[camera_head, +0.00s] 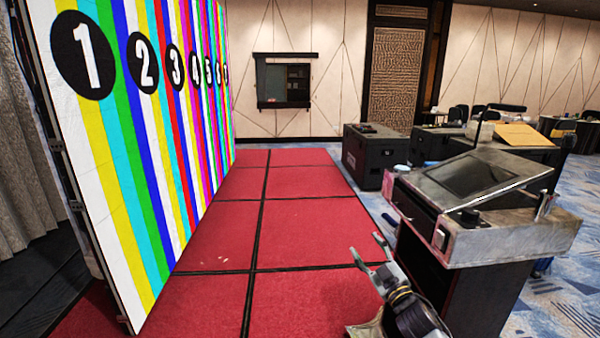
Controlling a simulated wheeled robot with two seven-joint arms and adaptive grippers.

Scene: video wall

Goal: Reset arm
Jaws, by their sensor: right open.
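My right gripper (367,259) is at the bottom of the view, right of the middle. Its two fingers are spread apart and nothing is between them. It is above the red floor panels, just left of the grey-topped lectern. My right arm comes in from the bottom edge behind it. My left gripper and left arm do not show.
A video wall (130,120) with colour bars and numbers stands along the left. A lectern (520,235) with a slanted screen stands close on the right. A black case (372,155) stands further back. The red panelled floor (305,230) between is clear.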

